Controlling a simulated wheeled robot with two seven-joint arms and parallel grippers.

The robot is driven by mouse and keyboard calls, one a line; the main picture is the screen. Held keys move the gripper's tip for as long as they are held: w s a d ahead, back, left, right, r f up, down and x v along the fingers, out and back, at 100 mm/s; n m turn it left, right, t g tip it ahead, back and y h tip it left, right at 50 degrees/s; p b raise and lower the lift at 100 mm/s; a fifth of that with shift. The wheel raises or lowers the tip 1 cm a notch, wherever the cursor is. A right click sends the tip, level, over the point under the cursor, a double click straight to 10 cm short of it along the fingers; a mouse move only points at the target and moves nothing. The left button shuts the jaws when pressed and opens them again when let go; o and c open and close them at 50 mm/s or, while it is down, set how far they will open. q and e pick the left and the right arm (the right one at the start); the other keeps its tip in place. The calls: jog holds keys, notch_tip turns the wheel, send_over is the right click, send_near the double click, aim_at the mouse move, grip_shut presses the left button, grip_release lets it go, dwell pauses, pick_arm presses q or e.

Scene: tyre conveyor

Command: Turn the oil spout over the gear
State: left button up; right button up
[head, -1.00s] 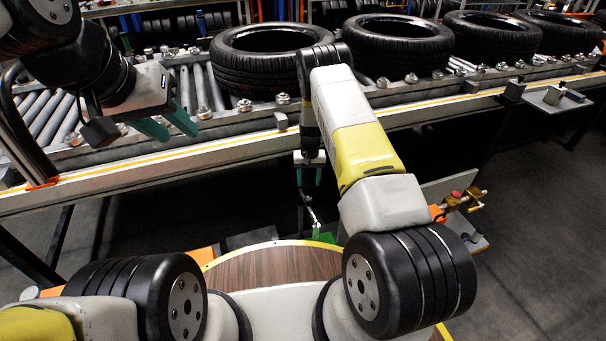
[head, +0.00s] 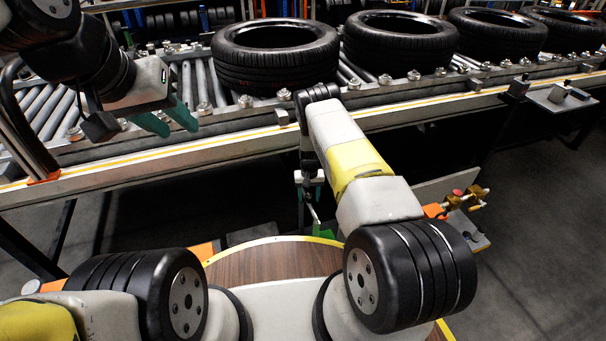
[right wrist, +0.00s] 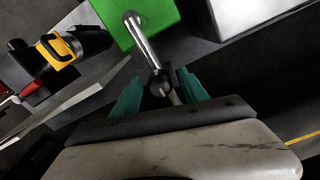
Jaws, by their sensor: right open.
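The oil spout is a thin silver tube (right wrist: 143,42) rising from a green box (right wrist: 130,18); a dark round joint sits near its end. In the head view the spout (head: 313,211) and green box (head: 322,234) are small, below the conveyor edge. My right gripper (right wrist: 160,84) is open, its teal fingers on either side of the dark joint; I cannot tell whether they touch it. It also shows in the head view (head: 310,192). My left gripper (head: 168,122) is open and empty above the conveyor's front edge. I cannot make out the gear.
Several black tyres (head: 275,72) lie on the roller conveyor, whose front rail (head: 235,143) crosses the scene. A yellow-and-black part (right wrist: 60,50) is at the left of the wrist view. A red-and-brass fitting (head: 466,197) stands right of my right arm.

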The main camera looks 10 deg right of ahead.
jog(key=shift+c, duration=0.2)
grip_shut()
dwell(1.1)
